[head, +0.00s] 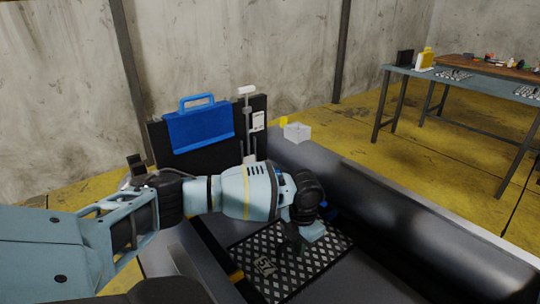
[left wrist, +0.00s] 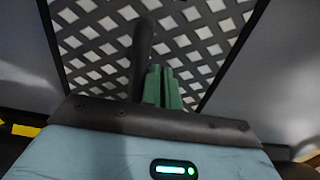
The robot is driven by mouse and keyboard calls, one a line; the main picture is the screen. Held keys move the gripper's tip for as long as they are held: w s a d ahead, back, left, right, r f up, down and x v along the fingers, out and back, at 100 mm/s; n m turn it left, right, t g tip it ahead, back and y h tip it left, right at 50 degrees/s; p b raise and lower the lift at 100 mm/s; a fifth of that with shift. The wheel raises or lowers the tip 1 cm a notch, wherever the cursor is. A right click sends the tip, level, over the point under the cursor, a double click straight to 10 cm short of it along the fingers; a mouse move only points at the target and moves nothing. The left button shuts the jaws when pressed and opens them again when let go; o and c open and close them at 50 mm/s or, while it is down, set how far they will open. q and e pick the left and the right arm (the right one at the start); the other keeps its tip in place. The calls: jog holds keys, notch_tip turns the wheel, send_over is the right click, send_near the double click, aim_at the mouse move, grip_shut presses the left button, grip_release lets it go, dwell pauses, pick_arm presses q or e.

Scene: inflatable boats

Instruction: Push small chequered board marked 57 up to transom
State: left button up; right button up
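The small chequered board (head: 262,262), black with pale diamonds and marked 57, lies flat on the boat floor. Its pattern fills the middle of the left wrist view (left wrist: 95,45). The transom (head: 172,160) is the upright black panel at the boat's far end, with a blue piece (head: 200,128) on it. My left arm reaches over the tube and hides the space between board and transom. My left gripper (head: 296,240) points down at the board's far part. In the left wrist view its green finger pads (left wrist: 163,86) are close together, with nothing visible between them. Contact with the board is unclear.
A grey tube (head: 390,205) runs along the boat's right side. A pale box (head: 297,132) is near the transom's right end. A workbench (head: 460,72) with tools stands at the back right, beyond open yellow floor (head: 350,138).

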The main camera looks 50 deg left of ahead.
aim_at(272, 228)
pick_arm(q)
jog(key=shift+a, duration=2.05)
jog(key=shift+w+a+b, duration=0.15)
jog(key=shift+a+b, duration=0.2)
jog(key=shift+a, duration=2.5)
jog(key=shift+a+f+b, duration=0.1)
jog(key=shift+a+b, duration=0.35)
jog(key=shift+a, duration=1.05)
jog(key=shift+d+r+p, duration=0.2)
jog(key=shift+d+p, duration=0.15)
jog(key=shift+d, duration=0.3)
jog(key=shift+d+f, duration=0.1)
jog(key=shift+d, duration=0.3)
